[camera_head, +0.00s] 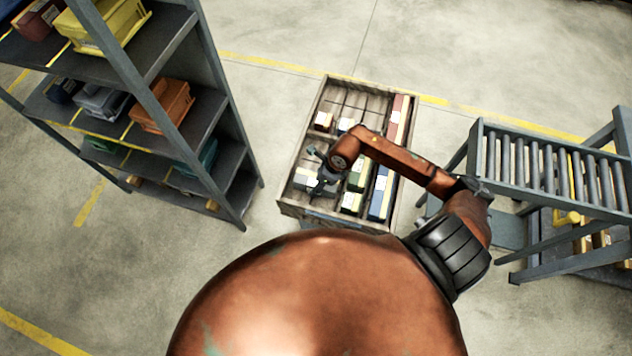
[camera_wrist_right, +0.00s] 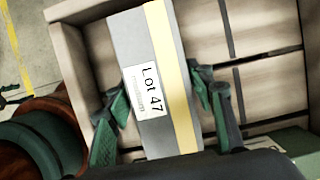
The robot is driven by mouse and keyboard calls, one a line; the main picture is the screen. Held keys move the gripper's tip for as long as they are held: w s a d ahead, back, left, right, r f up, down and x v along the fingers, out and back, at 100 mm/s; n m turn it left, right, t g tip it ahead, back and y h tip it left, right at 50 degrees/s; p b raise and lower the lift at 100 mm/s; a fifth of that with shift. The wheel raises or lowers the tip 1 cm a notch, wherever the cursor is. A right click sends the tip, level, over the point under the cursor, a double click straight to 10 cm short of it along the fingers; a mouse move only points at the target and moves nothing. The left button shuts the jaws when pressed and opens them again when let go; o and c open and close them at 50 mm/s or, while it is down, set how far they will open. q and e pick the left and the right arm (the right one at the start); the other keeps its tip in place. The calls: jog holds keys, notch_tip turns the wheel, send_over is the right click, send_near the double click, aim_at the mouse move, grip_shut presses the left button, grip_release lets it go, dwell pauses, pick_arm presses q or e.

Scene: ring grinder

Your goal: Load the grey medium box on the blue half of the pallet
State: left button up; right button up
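The grey medium box (camera_wrist_right: 140,70) has a yellow stripe and a white label reading "Lot 47". In the head view the grey box (camera_head: 303,179) lies in the front left corner of the walled wooden pallet (camera_head: 352,222). My right gripper (camera_head: 325,180) is over the pallet at this box. In the right wrist view its fingers (camera_wrist_right: 158,100) stand on both sides of the box, the left one close against it and a narrow gap showing at the right one. I cannot make out a blue half of the pallet. My left gripper is not in view.
Green (camera_head: 357,178), blue (camera_head: 381,190) and red (camera_head: 397,118) boxes stand in the pallet beside and behind the grey one. A shelf rack (camera_head: 160,70) with bins stands left; a roller conveyor (camera_head: 550,165) stands right.

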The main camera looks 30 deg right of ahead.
jog(key=shift+o, duration=1.4)
jog(key=p+v, duration=0.1)
jog(key=v, duration=1.1)
jog(key=shift+r, duration=0.15)
